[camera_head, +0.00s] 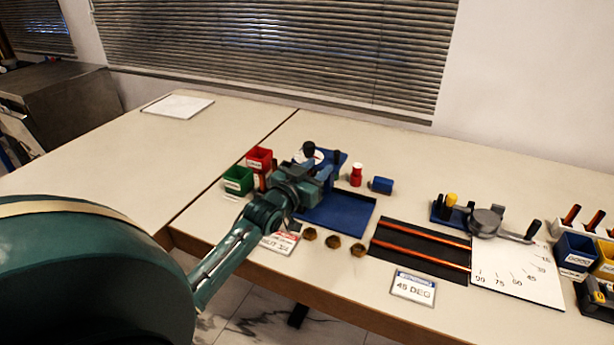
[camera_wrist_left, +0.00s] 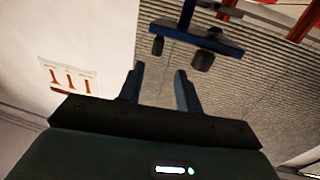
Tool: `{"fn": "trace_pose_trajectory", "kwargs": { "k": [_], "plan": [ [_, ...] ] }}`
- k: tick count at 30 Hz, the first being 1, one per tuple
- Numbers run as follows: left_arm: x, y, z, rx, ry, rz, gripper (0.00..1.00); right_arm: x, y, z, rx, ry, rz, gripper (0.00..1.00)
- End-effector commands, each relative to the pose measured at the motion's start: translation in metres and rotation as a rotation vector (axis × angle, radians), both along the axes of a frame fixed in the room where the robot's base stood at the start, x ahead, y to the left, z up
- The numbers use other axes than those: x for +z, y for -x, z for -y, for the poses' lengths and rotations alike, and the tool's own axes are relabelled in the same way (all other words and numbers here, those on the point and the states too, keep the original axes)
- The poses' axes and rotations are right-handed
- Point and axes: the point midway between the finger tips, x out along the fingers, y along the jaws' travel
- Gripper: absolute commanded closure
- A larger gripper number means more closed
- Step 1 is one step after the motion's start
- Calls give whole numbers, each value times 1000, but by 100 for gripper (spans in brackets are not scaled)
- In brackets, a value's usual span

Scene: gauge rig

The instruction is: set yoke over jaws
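My left gripper (camera_head: 323,174) is over the back of a blue tray (camera_head: 345,214), close to a blue upright fixture (camera_head: 336,156) with dark knobs and a white dial. In the left wrist view the two fingers (camera_wrist_left: 158,84) stand apart with nothing between them. Beyond the fingertips is a blue bar (camera_wrist_left: 196,38) with dark cylinders hanging from it and a post on top, apart from the fingers. I cannot tell for sure which parts are the yoke and the jaws; my arm hides part of the fixture. My right gripper is not in view.
Red (camera_head: 260,158) and green (camera_head: 238,180) bins stand left of the arm. A red bottle (camera_head: 356,175) and a blue block (camera_head: 381,185) stand behind the tray. Brass nuts (camera_head: 332,241), a black mat (camera_head: 420,249) with copper tubes and a lever bender (camera_head: 486,222) lie rightward. The left table is mostly clear.

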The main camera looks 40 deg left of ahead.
Motion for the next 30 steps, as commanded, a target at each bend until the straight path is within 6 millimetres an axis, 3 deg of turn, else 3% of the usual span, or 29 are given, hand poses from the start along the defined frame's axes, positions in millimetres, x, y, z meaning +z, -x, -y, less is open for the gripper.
{"fn": "trace_pose_trajectory", "kwargs": {
  "k": [3, 9, 27, 30],
  "plan": [
    [-1, 21, 2, 0, -1, -1, 65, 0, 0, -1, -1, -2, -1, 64],
    [0, 38, 3, 1, -1, -1, 65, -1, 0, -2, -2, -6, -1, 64],
    [0, 40, 3, 1, -1, -1, 65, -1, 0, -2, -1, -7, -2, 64],
    [-9, 45, 11, -11, -3, -24, 65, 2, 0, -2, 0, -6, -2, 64]
  ]
}}
